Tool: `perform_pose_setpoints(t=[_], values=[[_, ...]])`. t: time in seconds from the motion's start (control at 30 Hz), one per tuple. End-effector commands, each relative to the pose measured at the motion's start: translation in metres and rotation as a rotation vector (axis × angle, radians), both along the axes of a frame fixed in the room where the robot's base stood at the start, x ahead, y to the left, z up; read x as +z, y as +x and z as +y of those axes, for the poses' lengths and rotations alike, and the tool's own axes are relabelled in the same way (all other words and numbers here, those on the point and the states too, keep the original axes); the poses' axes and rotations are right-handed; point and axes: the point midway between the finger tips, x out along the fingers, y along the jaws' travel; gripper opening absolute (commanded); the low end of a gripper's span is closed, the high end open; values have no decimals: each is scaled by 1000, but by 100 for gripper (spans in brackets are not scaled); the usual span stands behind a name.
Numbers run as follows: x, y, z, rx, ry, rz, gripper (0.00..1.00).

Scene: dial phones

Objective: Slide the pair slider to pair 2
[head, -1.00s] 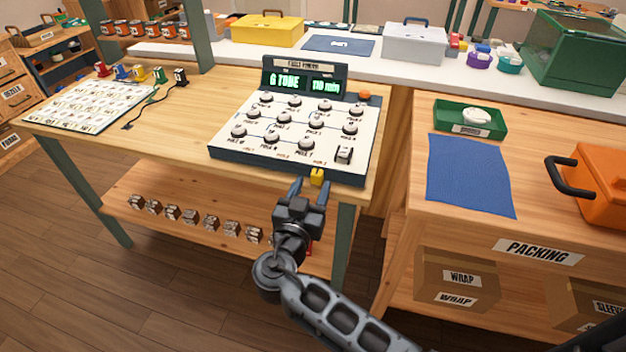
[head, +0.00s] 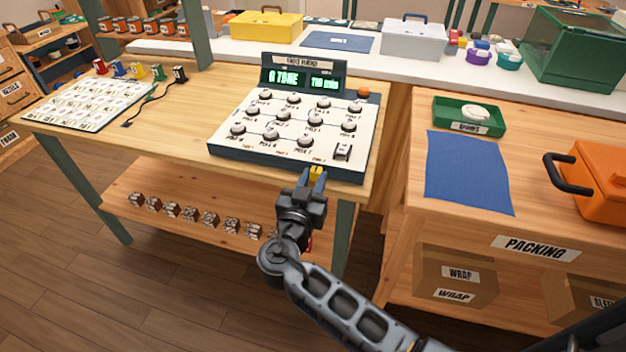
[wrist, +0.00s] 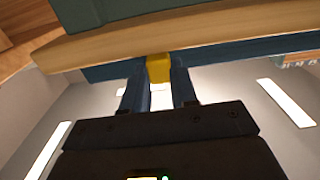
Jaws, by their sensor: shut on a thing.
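The pair slider is a small yellow knob (head: 316,172) on the front edge of the dial panel (head: 225,152), toward its right end. My gripper (head: 313,179) is at that front edge, with its two blue-grey fingers closed on either side of the yellow knob. In the wrist view the yellow knob (wrist: 159,68) sits between the fingertips. The panel has several round knobs, a white rocker switch (head: 342,151) and a green lit display (head: 285,77). The small print near the slider is too small to read.
The panel stands on a wooden table (head: 190,110) with a chart board (head: 88,103) at its left. A packing bench (head: 465,225) with a blue cloth (head: 467,173) and a green tray (head: 470,116) stands to the right. A shelf below holds several small blocks.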

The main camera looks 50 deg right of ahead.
Motion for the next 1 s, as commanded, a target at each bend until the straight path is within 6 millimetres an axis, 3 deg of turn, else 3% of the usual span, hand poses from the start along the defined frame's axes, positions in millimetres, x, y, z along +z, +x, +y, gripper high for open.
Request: perform_pose_setpoints(t=[0.47,1.0], values=[[-2,3,1,1,-1,-1,0],[-4,75,26,1,-2,-3,0]])
